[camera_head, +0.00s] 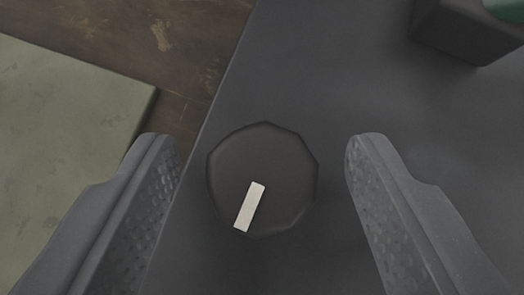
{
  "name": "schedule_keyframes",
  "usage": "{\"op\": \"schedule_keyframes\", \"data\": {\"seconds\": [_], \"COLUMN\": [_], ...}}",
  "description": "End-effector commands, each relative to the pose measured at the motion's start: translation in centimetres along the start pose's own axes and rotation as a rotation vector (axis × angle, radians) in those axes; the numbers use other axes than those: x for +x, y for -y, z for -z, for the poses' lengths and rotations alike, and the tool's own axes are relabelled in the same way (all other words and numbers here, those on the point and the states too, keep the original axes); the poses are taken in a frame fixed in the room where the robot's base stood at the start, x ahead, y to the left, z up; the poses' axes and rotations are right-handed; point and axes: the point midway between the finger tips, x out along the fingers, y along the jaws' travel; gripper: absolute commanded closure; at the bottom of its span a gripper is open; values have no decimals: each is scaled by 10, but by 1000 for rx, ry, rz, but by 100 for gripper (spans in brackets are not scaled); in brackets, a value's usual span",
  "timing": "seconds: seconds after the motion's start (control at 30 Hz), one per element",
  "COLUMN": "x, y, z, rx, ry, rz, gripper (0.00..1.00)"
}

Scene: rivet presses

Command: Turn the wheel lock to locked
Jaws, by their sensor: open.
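The wheel lock (275,165) is a dark, many-sided knob on a dark grey panel. It has a white pointer mark (249,207) that runs from near its middle to its lower-left edge. My gripper (262,160) is open, with one finger to the left of the knob and one to the right. There is a gap between the knob and each finger in the picture, and neither appears to touch it. How far the fingertips are above the panel is hard to tell. No locked or unlocked label shows.
The dark grey panel (320,75) is bare around the knob. A dark block (455,35) with a green part (507,8) stands on it at the top right. Beyond the panel's left edge are a brown worn floor (165,40) and a pale green slab (60,130).

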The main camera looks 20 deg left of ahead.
Motion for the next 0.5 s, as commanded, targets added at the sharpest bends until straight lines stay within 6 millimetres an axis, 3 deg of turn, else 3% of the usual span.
{"op": "schedule_keyframes", "data": {"seconds": [0.13, 0.3, 0.5], "x": [0, 0, -1], "y": [0, 0, 0], "z": [0, 0, 0], "rx": [1, 1, 3], "ry": [0, 0, 1], "rz": [0, 0, -2], "gripper": [49, 91, 91]}}
